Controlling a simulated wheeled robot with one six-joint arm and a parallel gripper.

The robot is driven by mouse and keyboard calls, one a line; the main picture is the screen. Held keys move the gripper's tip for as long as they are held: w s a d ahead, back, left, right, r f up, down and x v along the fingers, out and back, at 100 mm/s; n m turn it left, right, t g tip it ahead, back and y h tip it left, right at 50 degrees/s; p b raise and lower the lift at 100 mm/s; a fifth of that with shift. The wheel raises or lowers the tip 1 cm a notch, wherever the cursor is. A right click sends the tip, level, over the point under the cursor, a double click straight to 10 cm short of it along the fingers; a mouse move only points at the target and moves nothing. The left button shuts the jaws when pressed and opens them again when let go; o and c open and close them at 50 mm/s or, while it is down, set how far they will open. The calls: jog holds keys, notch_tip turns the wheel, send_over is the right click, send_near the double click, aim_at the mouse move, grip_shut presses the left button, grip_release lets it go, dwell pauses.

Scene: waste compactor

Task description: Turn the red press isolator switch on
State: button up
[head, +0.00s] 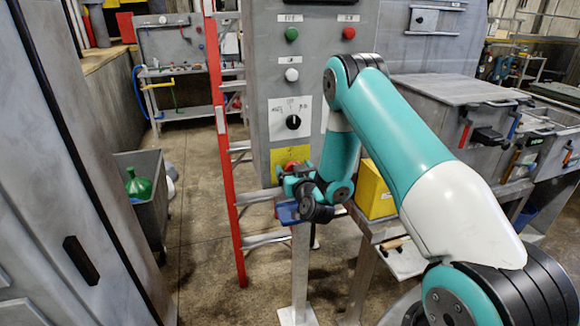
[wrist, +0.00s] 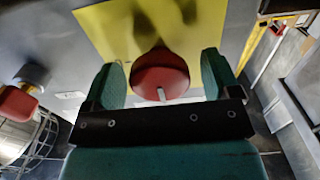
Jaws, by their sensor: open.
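The red isolator switch (wrist: 160,75) is a round red knob with a small pale mark, in front of a yellow plate (wrist: 100,25). In the wrist view it lies between the two green fingers of my gripper (wrist: 163,82), with a gap to each finger. My gripper is open. In the head view my gripper (head: 297,180) is at the yellow plate (head: 290,155) low on the grey control panel, and the red knob (head: 291,165) shows only partly behind it. I cannot tell which setting the knob is at.
The panel also has a green button (head: 291,34), a red button (head: 349,33), a white button (head: 291,75) and a black selector (head: 293,122). A red ladder (head: 222,140) stands left of it. A yellow box (head: 375,190) sits to the right.

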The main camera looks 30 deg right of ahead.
jog(key=shift+w, duration=0.1)
jog(key=c, duration=0.9)
